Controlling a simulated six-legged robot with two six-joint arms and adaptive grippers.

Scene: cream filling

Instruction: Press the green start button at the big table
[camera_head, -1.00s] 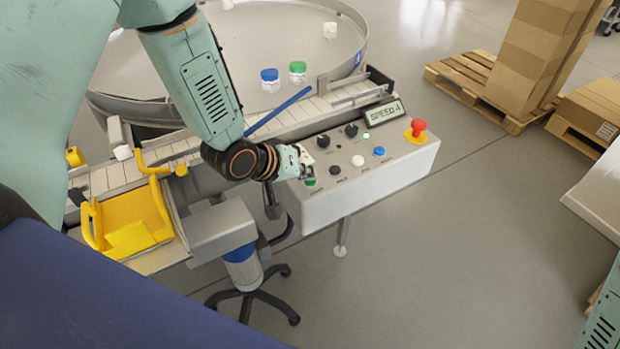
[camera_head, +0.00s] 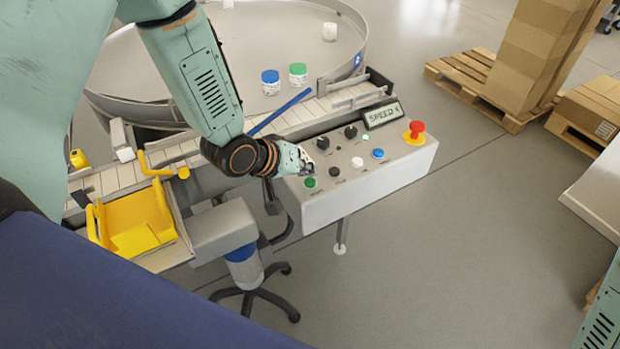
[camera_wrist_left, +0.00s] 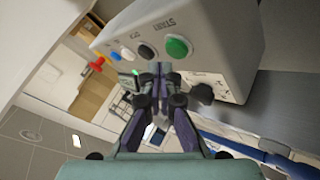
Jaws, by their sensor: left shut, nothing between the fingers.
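The green start button (camera_head: 310,183) sits at the near left corner of the grey control box (camera_head: 375,178) beside the big round table (camera_head: 352,60). It also shows in the left wrist view (camera_wrist_left: 178,47), with the word START by it. My left gripper (camera_head: 308,168) is shut and empty. In the head view it is just behind the green button, over the left end of the panel. In the left wrist view the fingertips (camera_wrist_left: 160,70) appear just below the button, and a gap to it seems to show. My right gripper is out of view.
The panel also bears a black button (camera_head: 334,171), a white button (camera_head: 357,161), a blue button (camera_head: 378,153), dark knobs (camera_head: 351,131) and a red stop button (camera_head: 416,129). A conveyor (camera_head: 290,117) runs behind. A yellow bin (camera_head: 135,225) stands left. Floor in front is clear.

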